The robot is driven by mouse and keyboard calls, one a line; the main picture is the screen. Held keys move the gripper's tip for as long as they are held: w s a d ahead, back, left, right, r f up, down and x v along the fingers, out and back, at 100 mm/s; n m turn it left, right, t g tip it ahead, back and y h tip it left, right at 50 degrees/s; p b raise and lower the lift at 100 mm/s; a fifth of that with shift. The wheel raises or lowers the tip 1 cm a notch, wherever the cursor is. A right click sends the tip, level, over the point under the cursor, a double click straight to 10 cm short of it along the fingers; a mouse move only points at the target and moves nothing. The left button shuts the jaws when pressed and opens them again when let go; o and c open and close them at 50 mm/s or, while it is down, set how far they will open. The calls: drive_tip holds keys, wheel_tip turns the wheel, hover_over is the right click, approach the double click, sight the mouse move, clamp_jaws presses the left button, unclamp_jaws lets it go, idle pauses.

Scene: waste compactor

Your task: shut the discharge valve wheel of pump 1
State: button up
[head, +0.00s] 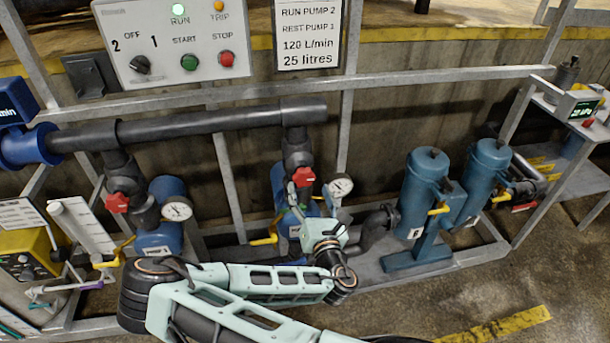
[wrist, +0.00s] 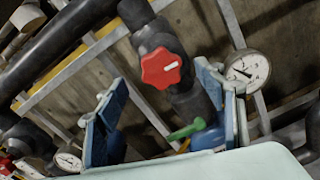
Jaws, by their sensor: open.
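A red valve wheel (head: 304,177) with a pale mark sits on the dark vertical pipe above the right-hand blue pump (head: 279,184). In the wrist view the wheel (wrist: 161,68) is beyond the fingers, near the middle of the gap. My gripper (head: 322,200) is open and empty, just below and in front of this wheel; its blue fingers (wrist: 162,82) do not appear to touch it. A second red wheel (head: 117,202) is on the left pump's pipe. No pump number is readable on either pump. My gripper and arm hide part of the right pump.
A pressure gauge (head: 341,186) stands close right of the wheel; it also shows in the wrist view (wrist: 248,71). A yellow handle (head: 265,240) is low on the left. A dark horizontal pipe (head: 210,124) and grey rail (head: 400,84) run above. Blue filter housings (head: 425,180) stand right.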

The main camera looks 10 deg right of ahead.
sight(305, 178)
drive_tip(key=w+p, duration=0.1)
drive_tip(key=w, duration=0.5)
drive_tip(key=shift+w, duration=0.15)
drive_tip(key=c, duration=1.2)
